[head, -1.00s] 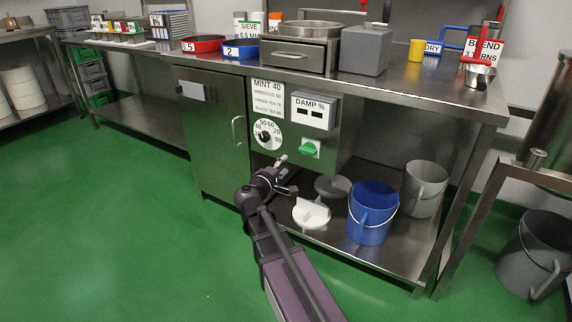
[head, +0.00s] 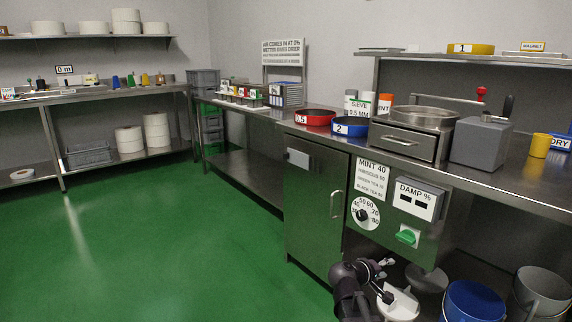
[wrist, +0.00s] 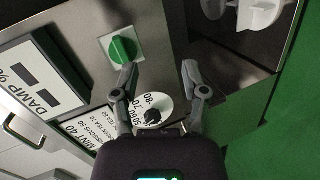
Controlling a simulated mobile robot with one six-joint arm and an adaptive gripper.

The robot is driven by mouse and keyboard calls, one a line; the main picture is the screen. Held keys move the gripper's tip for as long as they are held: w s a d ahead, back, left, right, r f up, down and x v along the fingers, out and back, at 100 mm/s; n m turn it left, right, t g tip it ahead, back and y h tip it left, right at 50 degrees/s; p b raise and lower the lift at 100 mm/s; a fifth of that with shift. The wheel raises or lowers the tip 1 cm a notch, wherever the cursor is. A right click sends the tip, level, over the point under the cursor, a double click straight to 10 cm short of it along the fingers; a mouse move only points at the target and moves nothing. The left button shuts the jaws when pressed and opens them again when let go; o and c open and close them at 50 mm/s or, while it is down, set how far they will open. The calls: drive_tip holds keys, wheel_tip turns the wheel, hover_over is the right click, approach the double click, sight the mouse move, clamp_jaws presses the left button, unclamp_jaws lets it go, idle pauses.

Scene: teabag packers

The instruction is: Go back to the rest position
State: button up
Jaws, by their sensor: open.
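My gripper (head: 384,279) is low in the head view, in front of the steel cabinet (head: 315,215) and below its control panel. In the wrist view my gripper (wrist: 158,82) has its two fingers spread apart with nothing between them. The black dial (wrist: 152,117) on its white scale shows between the fingers, and the green switch (wrist: 123,50) is just beyond the left finger. In the head view the dial (head: 362,214) and green switch (head: 407,237) are above the gripper. Most of my arm is cut off by the bottom edge.
The bench top (head: 466,166) holds a drawer unit (head: 407,143) and a grey box (head: 481,145). The green floor (head: 150,250) at left is clear.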

drive_tip(key=s+a+f+m+g+y+p, duration=0.2)
drive_tip(key=s+a+m+g+y+p, duration=0.35)
drive_tip(key=s+a+y+p, duration=0.85)
wheel_tip(320, 180, up, 37)
drive_tip(key=s+d+n+g+h+p, duration=0.1)
drive_tip(key=g+p, duration=0.1)
drive_tip(key=p, duration=3.1)
drive_tip(key=shift+s+h, duration=0.3)
drive_tip(key=shift+h, duration=0.1)
